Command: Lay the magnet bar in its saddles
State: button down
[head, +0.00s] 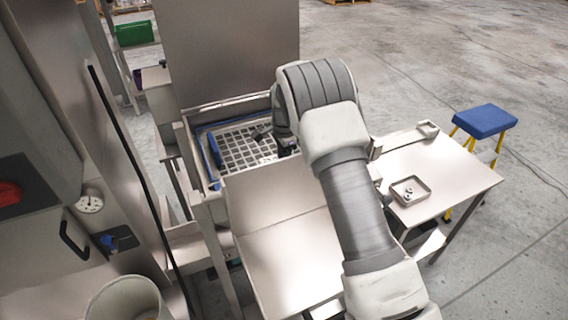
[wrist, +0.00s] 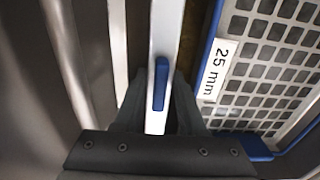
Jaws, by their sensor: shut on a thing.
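In the wrist view my gripper (wrist: 158,95) is shut, its dark fingers on both sides of a narrow blue piece (wrist: 161,84) that stands against a pale metal strip. I take the blue piece to be part of the magnet bar; most of its shape is hidden. In the head view my gripper (head: 264,133) is low over the open metal box, partly behind my arm, and the held piece cannot be made out. I cannot pick out the saddles in either view.
A blue-edged grid (head: 240,144) lies in the box; its "25 mm" label (wrist: 213,71) shows beside my gripper. A raised metal lid (head: 230,50) stands behind. A bare steel top (head: 285,225) lies in front. A small tray (head: 411,191) and a blue stool (head: 485,121) are right.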

jog(key=shift+r, duration=0.15)
jog(key=shift+c, duration=2)
grip_release()
jog(key=shift+s+f, duration=0.1)
jog(key=shift+f, duration=0.1)
